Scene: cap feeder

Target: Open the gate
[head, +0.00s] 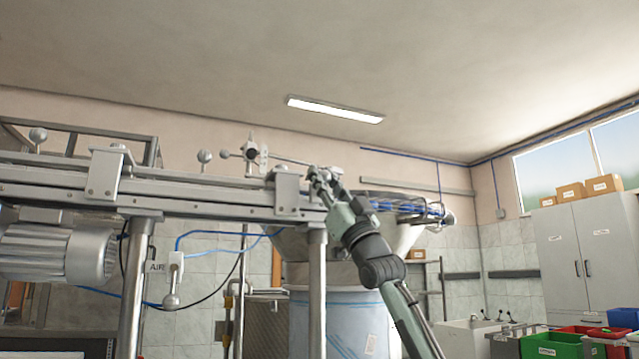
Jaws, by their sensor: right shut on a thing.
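My right gripper (320,178) is at the right end of the raised metal rail (200,190), just left of the feeder bowl (400,232). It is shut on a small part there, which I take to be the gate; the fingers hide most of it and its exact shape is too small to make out. A thin rod (288,160) runs from the sensor block (250,151) toward the gripper. Whether the gate stands open or shut cannot be told. My left gripper is out of view.
A motor (55,252) hangs under the rail at the left. A valve labelled AIR (172,268) and blue hoses hang below the rail. A grey cabinet (585,262) stands at the right, with green (552,345) and red bins in front.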

